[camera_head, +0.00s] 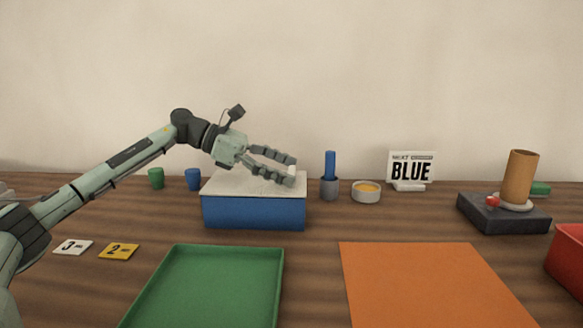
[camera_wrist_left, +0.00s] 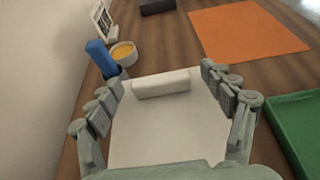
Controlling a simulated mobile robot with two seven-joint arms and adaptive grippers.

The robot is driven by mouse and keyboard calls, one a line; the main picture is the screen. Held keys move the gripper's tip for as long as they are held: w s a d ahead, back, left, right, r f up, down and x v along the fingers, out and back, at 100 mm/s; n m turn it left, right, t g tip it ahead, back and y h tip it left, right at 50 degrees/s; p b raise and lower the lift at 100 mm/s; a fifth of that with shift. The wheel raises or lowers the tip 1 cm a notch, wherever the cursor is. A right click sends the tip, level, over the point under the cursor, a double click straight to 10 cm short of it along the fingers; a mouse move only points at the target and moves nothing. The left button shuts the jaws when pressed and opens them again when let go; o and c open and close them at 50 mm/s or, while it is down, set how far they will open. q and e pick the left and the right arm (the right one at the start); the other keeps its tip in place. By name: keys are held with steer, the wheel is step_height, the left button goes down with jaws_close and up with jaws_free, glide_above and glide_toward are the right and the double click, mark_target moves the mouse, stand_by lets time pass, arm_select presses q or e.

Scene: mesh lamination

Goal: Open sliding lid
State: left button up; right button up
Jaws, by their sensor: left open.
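A blue box (camera_head: 254,213) with a flat white sliding lid (camera_head: 240,183) stands on the table left of centre, and the lid covers its top. In the left wrist view the lid (camera_wrist_left: 165,130) fills the space below and between my fingers, with a raised white bar handle (camera_wrist_left: 161,84) across its far end. My left gripper (camera_head: 292,173) is over the right part of the lid. Its fingers are spread on either side of the handle, with a gap on both sides in the left wrist view (camera_wrist_left: 163,78). My right gripper is out of view.
A blue-handled tool in a grey cup (camera_head: 330,187) and a bowl of orange material (camera_head: 366,192) stand just right of the box. A green tray (camera_head: 213,290) and an orange mat (camera_head: 430,285) lie in front. A dark device (camera_head: 502,214) and red bin (camera_head: 568,262) are at right.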

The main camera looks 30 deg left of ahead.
arm_select(q)
steer(key=shift+w+d+f, duration=0.25)
steer(key=shift+w+d, duration=0.1)
steer(key=shift+d, duration=0.15)
steer(key=c, duration=1.7)
steer(key=shift+s+a, duration=0.1)
steer(key=shift+a, duration=0.05)
